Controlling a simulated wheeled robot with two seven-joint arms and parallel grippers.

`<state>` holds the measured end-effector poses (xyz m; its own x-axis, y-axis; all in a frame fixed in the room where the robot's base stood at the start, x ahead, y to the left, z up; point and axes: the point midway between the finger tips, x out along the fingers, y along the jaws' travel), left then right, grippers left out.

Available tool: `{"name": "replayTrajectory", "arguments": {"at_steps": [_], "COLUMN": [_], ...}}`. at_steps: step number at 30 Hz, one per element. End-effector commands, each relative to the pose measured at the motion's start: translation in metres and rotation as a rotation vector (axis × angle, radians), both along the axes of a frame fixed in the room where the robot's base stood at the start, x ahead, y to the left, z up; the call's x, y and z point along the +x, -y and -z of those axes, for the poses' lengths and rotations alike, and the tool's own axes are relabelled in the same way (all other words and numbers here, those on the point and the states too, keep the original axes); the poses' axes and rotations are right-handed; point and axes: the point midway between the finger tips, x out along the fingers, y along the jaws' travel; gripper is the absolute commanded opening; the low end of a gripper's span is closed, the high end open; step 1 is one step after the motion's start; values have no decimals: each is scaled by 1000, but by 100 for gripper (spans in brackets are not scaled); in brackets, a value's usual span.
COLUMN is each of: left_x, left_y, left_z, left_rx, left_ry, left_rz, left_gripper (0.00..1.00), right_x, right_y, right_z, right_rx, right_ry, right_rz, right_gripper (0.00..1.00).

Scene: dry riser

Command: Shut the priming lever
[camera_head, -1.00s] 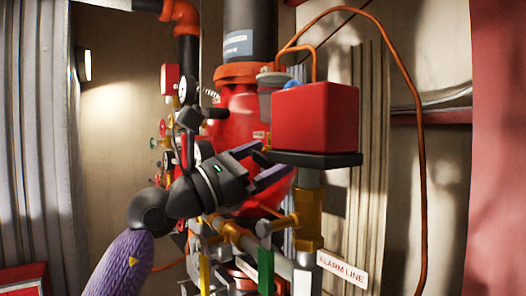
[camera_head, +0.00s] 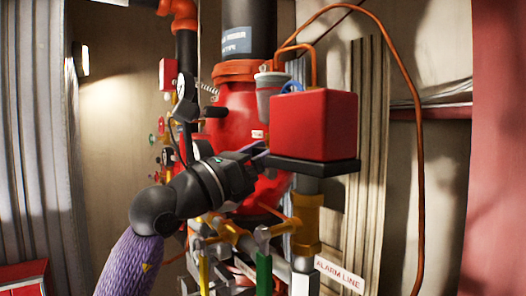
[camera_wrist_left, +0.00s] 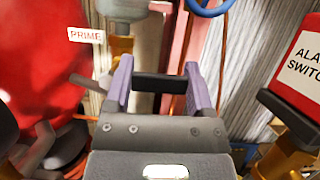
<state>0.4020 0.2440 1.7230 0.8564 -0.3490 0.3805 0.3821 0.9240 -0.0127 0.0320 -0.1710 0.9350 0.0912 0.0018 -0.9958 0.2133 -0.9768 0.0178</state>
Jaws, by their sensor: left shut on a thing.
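My left gripper (camera_head: 258,151) reaches in from the left, in front of the large red valve body (camera_head: 232,125) and just left of the red box. In the left wrist view a dark bar-like grip (camera_wrist_left: 160,82) lies crosswise between the two purple fingers, and the gripper is shut on it. It sits near a white PRIME tag (camera_wrist_left: 86,35), so it looks like the priming lever's handle. My right gripper is not in view.
The red box (camera_head: 314,125) on its black plate stands close right of the gripper; it reads as an alarm switch in the left wrist view (camera_wrist_left: 302,62). Brass pipes and a green handle (camera_head: 264,274) are below. An orange tube (camera_head: 421,190) loops down at right.

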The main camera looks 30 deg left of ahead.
Motion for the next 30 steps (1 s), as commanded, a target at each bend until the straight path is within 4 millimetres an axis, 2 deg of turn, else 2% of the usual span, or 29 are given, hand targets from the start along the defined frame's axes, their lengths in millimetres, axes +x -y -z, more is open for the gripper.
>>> {"name": "replayTrajectory", "arguments": {"at_steps": [7,8,11,12,17,20,27,30], "left_x": [0,0,0,0,0,-6,-55,-72], "left_y": [-1,-1,-1,-1,0,-3,-24,-30], "left_z": [-1,-1,-1,-1,-1,5,34,40], "left_rx": [-6,-5,-5,-5,-4,-4,-2,-4], "left_ry": [2,2,2,1,2,2,2,1], "left_rz": [0,1,1,1,0,-1,-4,-2], "left_gripper": [10,75,96,100,100,100,100,100], "right_x": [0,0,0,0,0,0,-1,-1], "right_y": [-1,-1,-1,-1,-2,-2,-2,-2], "right_z": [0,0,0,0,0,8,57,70], "right_rx": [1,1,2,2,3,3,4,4], "right_ry": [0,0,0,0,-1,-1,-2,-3], "right_rz": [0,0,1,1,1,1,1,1], "right_gripper": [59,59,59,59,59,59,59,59]}}
